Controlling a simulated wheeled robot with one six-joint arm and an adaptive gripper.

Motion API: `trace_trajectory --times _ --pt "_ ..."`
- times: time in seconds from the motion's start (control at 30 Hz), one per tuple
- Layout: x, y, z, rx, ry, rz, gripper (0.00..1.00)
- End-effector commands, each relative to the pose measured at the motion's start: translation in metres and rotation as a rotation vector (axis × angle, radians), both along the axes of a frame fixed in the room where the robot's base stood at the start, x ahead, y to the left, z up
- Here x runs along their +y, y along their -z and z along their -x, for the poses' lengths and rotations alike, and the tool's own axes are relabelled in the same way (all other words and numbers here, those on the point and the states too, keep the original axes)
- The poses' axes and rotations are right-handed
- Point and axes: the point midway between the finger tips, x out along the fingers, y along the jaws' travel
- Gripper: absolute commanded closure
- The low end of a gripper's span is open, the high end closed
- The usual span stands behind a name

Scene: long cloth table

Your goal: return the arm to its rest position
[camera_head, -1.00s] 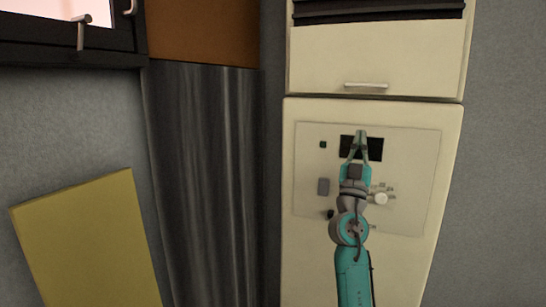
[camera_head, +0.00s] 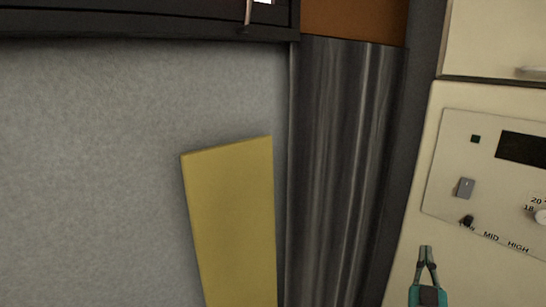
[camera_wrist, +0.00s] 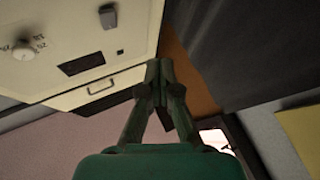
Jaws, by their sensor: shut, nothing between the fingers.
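My gripper (camera_head: 426,253) shows at the bottom right of the head view, with its fingertips together and nothing between them. It stands in front of the cream panel, below the MID and HIGH lettering. In the wrist view my gripper (camera_wrist: 158,72) points up the picture, its fingers meeting at the tips. The rest of my arm is below the edge of the head view.
A cream cabinet with a control panel (camera_head: 487,210) stands at the right, with a grey switch (camera_head: 466,187), a dark display (camera_head: 522,148) and a white knob (camera_head: 541,215). A grey metallic column (camera_head: 340,170) and a yellow board (camera_head: 235,225) stand left of it.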

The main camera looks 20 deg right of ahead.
Motion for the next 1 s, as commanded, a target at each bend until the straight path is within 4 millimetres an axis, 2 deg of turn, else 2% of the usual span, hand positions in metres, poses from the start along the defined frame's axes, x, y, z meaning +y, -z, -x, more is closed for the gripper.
trace_trajectory --times 0.03,0.1,0.27,0.4,0.7,1.0 --pt "0.016 0.019 0.004 0.027 -0.030 -0.018 1.00" --pt "0.035 0.041 0.010 0.059 -0.066 -0.039 1.00" --pt "0.079 0.086 0.028 0.129 -0.150 -0.085 1.00" --pt "0.116 0.120 0.050 0.188 -0.219 -0.122 1.00" --pt "0.188 0.175 0.112 0.305 -0.358 -0.201 1.00" --pt "0.244 0.208 0.186 0.417 -0.475 -0.278 1.00"
